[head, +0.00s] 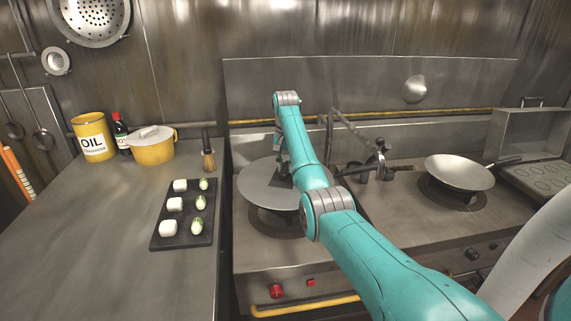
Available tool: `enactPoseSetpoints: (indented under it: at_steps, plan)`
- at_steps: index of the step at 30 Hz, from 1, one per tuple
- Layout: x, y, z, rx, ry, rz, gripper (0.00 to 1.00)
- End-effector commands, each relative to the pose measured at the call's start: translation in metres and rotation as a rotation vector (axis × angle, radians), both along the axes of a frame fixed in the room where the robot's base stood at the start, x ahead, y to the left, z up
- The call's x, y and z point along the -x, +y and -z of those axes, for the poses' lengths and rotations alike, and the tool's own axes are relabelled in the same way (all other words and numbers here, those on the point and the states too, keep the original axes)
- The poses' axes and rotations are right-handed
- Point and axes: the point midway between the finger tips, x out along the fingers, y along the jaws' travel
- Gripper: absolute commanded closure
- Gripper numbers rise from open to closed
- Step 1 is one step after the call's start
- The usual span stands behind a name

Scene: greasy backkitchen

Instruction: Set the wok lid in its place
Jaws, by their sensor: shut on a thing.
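The wok lid (258,187) is a wide grey metal disc over the left burner (262,217) of the stove. My teal arm reaches forward from the lower right and hides the lid's right part. My gripper (283,172) points down at the middle of the lid, shut on it, apparently at its handle. The fingers are small and partly behind my arm. I cannot tell whether the lid is resting on something or held just above it.
An open wok (459,172) sits on the right burner. A faucet (378,158) stands between the burners. On the left counter are a black tray (184,243) with white and green pieces, a yellow pot (152,149), an oil can (92,138) and a brush (208,158). The front-left counter is clear.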

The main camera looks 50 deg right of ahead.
Motion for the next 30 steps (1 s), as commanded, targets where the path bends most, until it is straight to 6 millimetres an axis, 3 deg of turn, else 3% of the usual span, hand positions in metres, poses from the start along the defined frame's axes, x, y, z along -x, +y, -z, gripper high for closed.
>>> enactPoseSetpoints:
  at_steps: [10, 11, 14, 20, 22, 23, 30]
  plan:
    - [-0.0002, -0.0002, 0.0061, 0.001, -0.002, 0.0, 1.0]
    - [-0.0002, -0.0002, 0.0061, 0.001, -0.002, 0.0, 0.68]
    - [-0.0002, -0.0002, 0.0062, 0.001, -0.001, 0.0, 0.46]
    - [-0.0001, 0.0, 0.0065, 0.001, 0.0, 0.0, 0.46]
    - [0.0, 0.0001, 0.0072, 0.0, 0.0, 0.0, 0.31]
    - [0.0, 0.0, 0.0071, 0.0, 0.0, 0.0, 0.3]
    - [0.0, 0.0, 0.0068, 0.0, 0.0, 0.0, 0.3]
